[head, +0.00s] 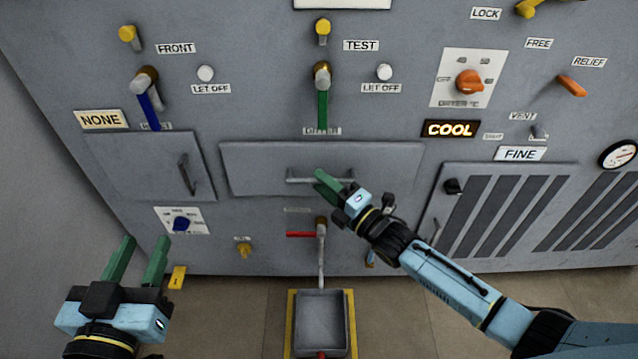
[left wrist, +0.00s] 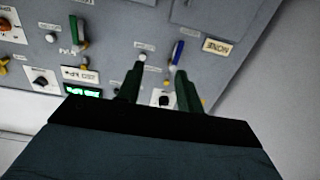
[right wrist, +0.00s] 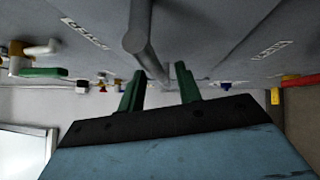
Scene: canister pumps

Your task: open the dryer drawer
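The wide drawer front (head: 260,165) in the middle of the grey panel looks flush with it; I take it for the dryer drawer. Its horizontal bar handle (head: 300,180) also shows close up in the right wrist view (right wrist: 142,32). My right gripper (head: 325,184) is at the right part of this handle. Its fingers are spread, and the bar runs toward the gap between them in the right wrist view; I cannot tell whether they touch it. My left gripper (head: 138,250) is open and empty, low at the left in front of the panel.
A hinged door (head: 135,165) with an upright handle is left of the drawer. A vented door (head: 510,205) is at the right. A grey tray (head: 322,315) stands on the floor below a red-levered spout (head: 320,250). A lit COOL sign (head: 451,129) is above right.

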